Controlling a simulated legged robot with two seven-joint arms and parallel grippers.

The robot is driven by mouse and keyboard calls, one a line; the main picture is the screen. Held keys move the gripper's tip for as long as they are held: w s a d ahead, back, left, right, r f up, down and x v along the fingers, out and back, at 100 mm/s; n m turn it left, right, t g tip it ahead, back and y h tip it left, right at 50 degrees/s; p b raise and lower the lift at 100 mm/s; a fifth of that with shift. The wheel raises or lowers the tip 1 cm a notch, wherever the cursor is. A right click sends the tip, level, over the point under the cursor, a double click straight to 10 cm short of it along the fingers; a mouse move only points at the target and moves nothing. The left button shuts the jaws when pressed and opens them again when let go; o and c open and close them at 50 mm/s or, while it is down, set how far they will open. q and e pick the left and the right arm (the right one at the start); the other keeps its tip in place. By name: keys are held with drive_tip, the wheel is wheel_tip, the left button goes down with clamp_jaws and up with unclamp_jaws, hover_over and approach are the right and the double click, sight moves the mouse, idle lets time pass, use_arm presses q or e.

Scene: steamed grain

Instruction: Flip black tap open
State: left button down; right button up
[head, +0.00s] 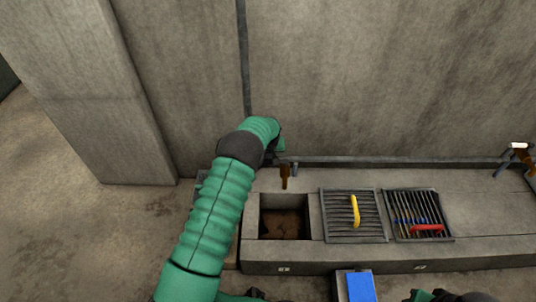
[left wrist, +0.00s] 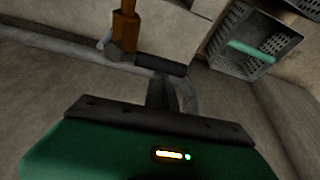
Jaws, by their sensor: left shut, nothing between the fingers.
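The tap's brown spout (head: 284,176) hangs over the left basin of the grey counter, and it also shows in the left wrist view (left wrist: 124,28). The tap's black handle (left wrist: 162,66) points sideways from the grey tap body in the left wrist view; in the head view my left arm mostly hides it. My left gripper (left wrist: 168,92) is shut with nothing held. Its fingers are close to the black handle; whether they touch it I cannot tell.
The square basin (head: 285,198) has a brown bottom. Grates with a yellow handle (head: 355,210) and a red handle (head: 427,228) are to its right. A pipe (head: 400,161) runs along the wall. Another tap (head: 519,155) stands far right.

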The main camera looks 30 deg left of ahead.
sight(267, 163)
use_arm(q)
drive_tip(key=shift+s+d, duration=0.1)
drive_tip(key=shift+s, duration=0.05)
drive_tip(key=shift+s+d+n+p, duration=0.2)
drive_tip(key=shift+s+n+p, duration=0.15)
drive_tip(key=shift+n+p, duration=0.4)
drive_tip(key=shift+s+d+n+g+y+p, duration=0.3)
drive_tip(key=shift+s+n+g+y+p, duration=0.1)
drive_tip(key=shift+n, duration=0.45)
drive_tip(key=shift+s+d+n, duration=0.4)
drive_tip(key=shift+n, duration=0.5)
drive_tip(key=shift+s+d+n+g+b, duration=0.2)
drive_tip(key=shift+d+n+g+b, duration=0.55)
drive_tip(key=shift+d+n, duration=0.8)
drive_tip(key=shift+s+d+n+g+b, duration=0.25)
drive_tip(key=shift+d+n+g+b, duration=0.5)
drive_tip(key=shift+n, duration=1.45)
drive_tip(key=shift+s+d+n+g+b, duration=0.2)
drive_tip(key=shift+d+n+g+b, duration=0.5)
drive_tip(key=shift+d+n, duration=0.9)
drive_tip(key=shift+a+n, duration=0.25)
